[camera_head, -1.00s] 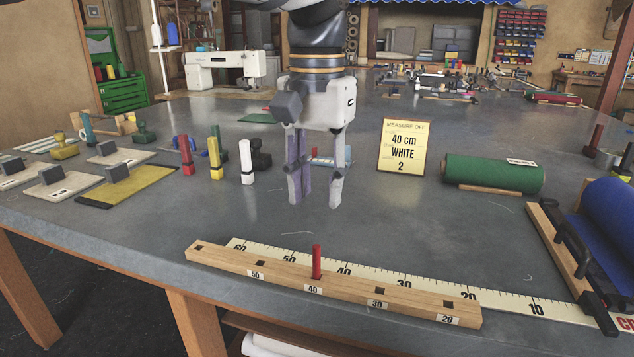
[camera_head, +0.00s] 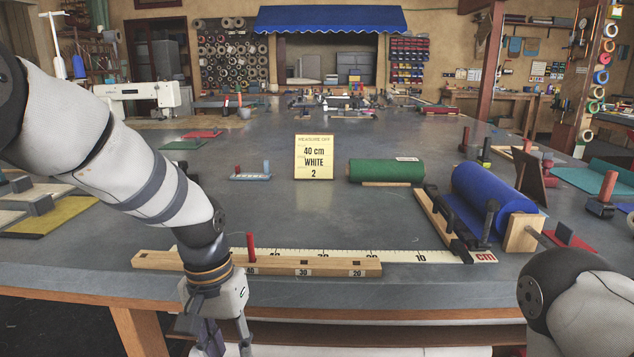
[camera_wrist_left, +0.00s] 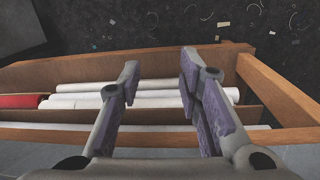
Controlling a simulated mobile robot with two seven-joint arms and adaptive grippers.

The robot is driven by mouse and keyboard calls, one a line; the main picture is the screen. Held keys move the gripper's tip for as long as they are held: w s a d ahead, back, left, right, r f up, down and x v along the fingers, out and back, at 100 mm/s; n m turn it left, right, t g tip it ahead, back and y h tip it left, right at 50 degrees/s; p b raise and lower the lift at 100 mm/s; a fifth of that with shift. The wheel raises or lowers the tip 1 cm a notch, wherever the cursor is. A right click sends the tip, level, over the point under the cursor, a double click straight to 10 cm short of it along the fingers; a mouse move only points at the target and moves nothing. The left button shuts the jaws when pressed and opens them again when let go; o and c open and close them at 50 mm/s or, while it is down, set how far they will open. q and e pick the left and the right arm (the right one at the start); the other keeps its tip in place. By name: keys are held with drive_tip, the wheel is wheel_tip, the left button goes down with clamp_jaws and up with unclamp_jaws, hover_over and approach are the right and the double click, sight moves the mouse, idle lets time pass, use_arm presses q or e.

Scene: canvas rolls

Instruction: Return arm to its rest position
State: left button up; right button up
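My left arm (camera_head: 140,180) comes in from the left and hangs down at the table's front edge. My left gripper (camera_head: 225,342) points downward in front of the wooden peg rail, its tips near the bottom of the head view. In the left wrist view its fingers (camera_wrist_left: 160,78) are spread apart with nothing between them. Part of my right arm (camera_head: 585,310) shows at the lower right; its gripper is out of view.
The table (camera_head: 330,220) holds a peg rail (camera_head: 330,266) with a red peg (camera_head: 251,246) at 40, a card (camera_head: 314,158), a green roll (camera_head: 387,171) and a blue roll (camera_head: 495,200). Below the left gripper is a shelf with white rolls (camera_wrist_left: 90,102) and a red roll (camera_wrist_left: 18,101).

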use_arm(q)
drive_tip(key=s+a+f, duration=0.2)
drive_tip(key=s+f, duration=0.8)
drive_tip(key=f, duration=0.4)
drive_tip(key=s+a+f, duration=0.2)
drive_tip(key=s, duration=0.6)
drive_tip(key=s+a+f+n, duration=0.1)
drive_tip(key=s+a+f, duration=0.1)
drive_tip(key=s, duration=0.6)
drive_tip(key=s+a+f+y, duration=0.1)
drive_tip(key=s+a+f, duration=0.1)
drive_tip(key=s, duration=0.6)
drive_tip(key=shift+a+f+n+g, duration=0.3)
drive_tip(key=shift+a+f+n, duration=0.05)
drive_tip(key=shift+n, duration=0.05)
